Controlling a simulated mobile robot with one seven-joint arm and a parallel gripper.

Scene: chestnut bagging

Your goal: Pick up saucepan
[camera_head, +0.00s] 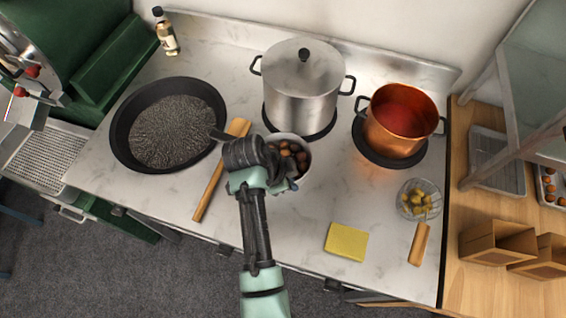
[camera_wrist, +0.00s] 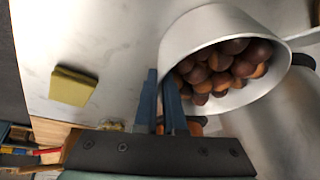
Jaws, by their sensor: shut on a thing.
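The saucepan (camera_head: 302,146) is a pale metal pan filled with brown chestnuts, just in front of the steel pot. In the wrist view the saucepan (camera_wrist: 190,38) fills the upper right, its open mouth showing the chestnuts. My gripper (camera_head: 290,184) is at the pan's near side. In the wrist view the blue fingers of my gripper (camera_wrist: 165,95) are close together against the pan's near wall. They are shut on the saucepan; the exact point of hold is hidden. Part of the pan is behind my arm in the head view.
A black frying pan (camera_head: 122,140) is at left, with a wooden-handled tool (camera_head: 208,190) beside it. A lidded steel pot (camera_head: 300,98) and a copper pot (camera_head: 395,135) stand behind. The front counter is partly clear.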

